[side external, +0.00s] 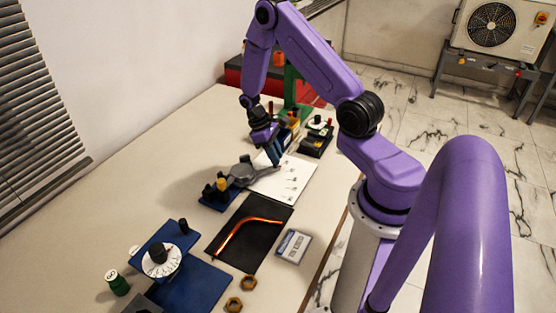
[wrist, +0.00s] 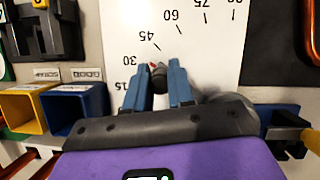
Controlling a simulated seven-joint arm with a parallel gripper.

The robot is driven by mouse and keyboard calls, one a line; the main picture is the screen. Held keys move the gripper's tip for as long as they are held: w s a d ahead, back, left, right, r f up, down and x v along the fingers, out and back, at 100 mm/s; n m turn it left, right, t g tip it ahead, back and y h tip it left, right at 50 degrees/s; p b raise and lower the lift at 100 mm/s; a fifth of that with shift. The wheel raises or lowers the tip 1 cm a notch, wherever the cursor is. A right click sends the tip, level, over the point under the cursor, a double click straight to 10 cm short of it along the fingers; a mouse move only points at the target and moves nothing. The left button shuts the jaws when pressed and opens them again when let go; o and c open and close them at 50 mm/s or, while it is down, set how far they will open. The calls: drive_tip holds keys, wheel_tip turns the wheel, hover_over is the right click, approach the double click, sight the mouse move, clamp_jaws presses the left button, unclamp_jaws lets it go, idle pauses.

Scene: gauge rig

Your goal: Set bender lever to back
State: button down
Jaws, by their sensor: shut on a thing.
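The bender has a grey lever (side external: 242,173) on a blue base (side external: 213,197) with a yellow peg (side external: 221,184), near the middle of the table. A white angle card (side external: 293,181) lies beside it. My gripper (side external: 276,160) is low over the card at the lever's outer end. In the wrist view, its blue fingers (wrist: 157,75) are shut on a dark knob (wrist: 159,82), which I take as the lever's handle. A small red tip (wrist: 150,66) shows beside the knob, near the 30 to 45 marks. The wrist hides most of the lever there.
A black mat (side external: 224,218) with a bent copper tube (side external: 244,233) lies in front. A blue dial stand (side external: 183,259) and brass nuts (side external: 249,282) are nearer. A black dial device (side external: 318,137) stands behind the card. Yellow (wrist: 18,110) and blue (wrist: 72,108) bins sit close left in the wrist view.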

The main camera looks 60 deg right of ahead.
drive_tip(key=w+n, duration=0.1)
drive_tip(key=w+d+n+h, duration=0.1)
drive_tip(key=w+n, duration=0.1)
drive_tip(key=shift+w+d+n, duration=0.2)
drive_tip(key=shift+d+n, duration=0.1)
drive_tip(key=shift+w+d+n+t+h, duration=0.15)
drive_tip(key=shift+w+n+t+h, duration=0.2)
drive_tip(key=shift+w+n, duration=0.55)
drive_tip(key=shift+w+d+n+t+h, duration=0.1)
drive_tip(key=shift+w+n+t+h, duration=0.25)
drive_tip(key=shift+w+n, duration=0.55)
drive_tip(key=c, duration=1)
unclamp_jaws()
drive_tip(key=shift+o, duration=0.2)
drive_tip(key=v, duration=1.7)
drive_tip(key=shift+r, duration=0.2)
drive_tip(key=shift+w+a, duration=0.15)
